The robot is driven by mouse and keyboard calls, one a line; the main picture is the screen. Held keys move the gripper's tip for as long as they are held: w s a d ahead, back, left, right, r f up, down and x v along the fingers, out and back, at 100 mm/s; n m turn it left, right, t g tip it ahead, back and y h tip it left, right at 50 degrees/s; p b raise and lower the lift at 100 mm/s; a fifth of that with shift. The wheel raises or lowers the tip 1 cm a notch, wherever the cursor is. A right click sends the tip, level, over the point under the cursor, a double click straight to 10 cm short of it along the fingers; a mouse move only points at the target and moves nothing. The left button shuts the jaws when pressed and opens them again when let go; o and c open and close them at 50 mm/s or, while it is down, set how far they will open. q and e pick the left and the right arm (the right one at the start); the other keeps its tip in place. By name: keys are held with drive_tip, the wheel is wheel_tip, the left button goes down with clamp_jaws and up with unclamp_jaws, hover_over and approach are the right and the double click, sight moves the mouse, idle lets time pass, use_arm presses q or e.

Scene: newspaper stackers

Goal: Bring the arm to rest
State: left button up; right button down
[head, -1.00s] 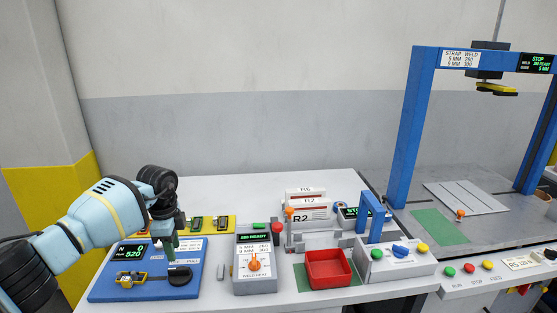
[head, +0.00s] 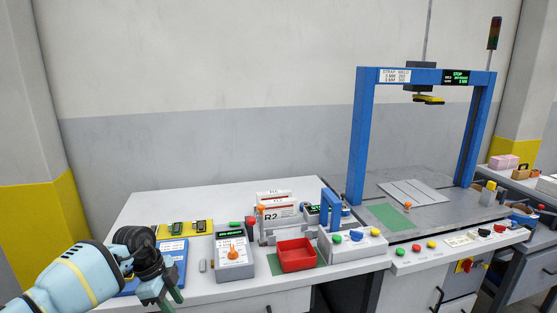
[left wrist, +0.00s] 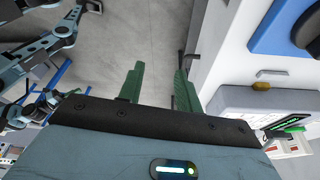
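My left arm comes in at the lower left of the head view. Its gripper (head: 172,299) points down in front of the bench's near edge, left of the grey dial box. In the left wrist view the two green fingers (left wrist: 159,88) stand apart with only floor between them, so the gripper is open and empty. The bench edge and the blue device lie to the right of the fingers there.
On the white bench stand a blue device (head: 174,252) partly behind my arm, a dial box (head: 233,257), a red tray (head: 296,256) and a button box (head: 351,246). A blue strap-weld frame (head: 361,140) stands to the right. Floor lies below my left gripper.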

use_arm(q)
drive_tip(key=s+d+f+t+h, duration=0.25)
drive_tip(key=s+d+h, duration=0.4)
drive_tip(key=d, duration=0.45)
drive_tip(key=s+d+f+t+h, duration=0.1)
drive_tip(key=s+d+t+h, duration=0.45)
drive_tip(key=d, duration=0.65)
drive_tip(key=s+a+f+n+y, duration=0.6)
drive_tip(key=s+a+f+n, duration=0.1)
drive_tip(key=s, duration=0.4)
drive_tip(key=s+a+f+n+t+y, duration=0.1)
drive_tip(key=s+a+f+n+y, duration=0.6)
drive_tip(key=s+a+f, duration=0.3)
drive_tip(key=shift+s+a+n+t+y, duration=0.3)
drive_tip(key=shift+s+a+n, duration=0.15)
drive_tip(key=shift+s+n, duration=0.35)
use_arm(e)
drive_tip(key=shift+w, duration=0.1)
